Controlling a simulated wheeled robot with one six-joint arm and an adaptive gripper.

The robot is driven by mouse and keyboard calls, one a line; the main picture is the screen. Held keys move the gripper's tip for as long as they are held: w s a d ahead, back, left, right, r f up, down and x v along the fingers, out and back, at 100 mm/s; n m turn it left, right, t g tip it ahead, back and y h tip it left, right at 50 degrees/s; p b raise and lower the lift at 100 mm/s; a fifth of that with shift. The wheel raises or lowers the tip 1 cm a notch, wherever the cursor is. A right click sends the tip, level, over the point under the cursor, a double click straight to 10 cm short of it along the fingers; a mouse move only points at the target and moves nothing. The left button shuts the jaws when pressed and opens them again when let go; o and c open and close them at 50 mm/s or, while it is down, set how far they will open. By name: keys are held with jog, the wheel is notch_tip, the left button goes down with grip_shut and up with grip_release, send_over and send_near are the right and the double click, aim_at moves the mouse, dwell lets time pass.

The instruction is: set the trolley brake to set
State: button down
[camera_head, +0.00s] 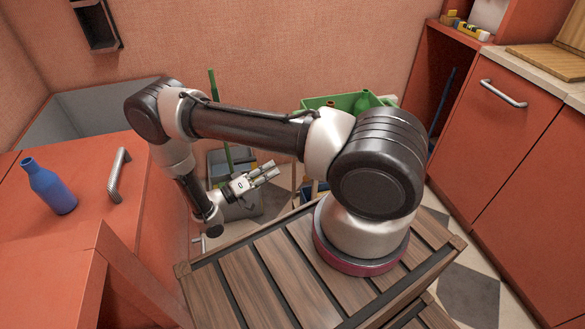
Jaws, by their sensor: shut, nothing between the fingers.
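My gripper (270,171) is shut and empty, in the middle of the head view, pointing right. A small metal lever or handle (198,239) shows below my wrist, at the red cabinet's side.
A blue bottle (50,187) stands on the red surface at left, near a metal handle (119,175). A green pole (220,125) rises behind my forearm. Red cabinets (505,150) with a counter line the right. Checkered floor (468,295) shows at lower right.

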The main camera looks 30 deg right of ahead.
jog(key=s+d, duration=0.3)
jog(key=d, duration=0.5)
jog(key=shift+d+f, duration=0.25)
jog(key=shift+d, duration=0.15)
jog(key=shift+s+a, duration=0.2)
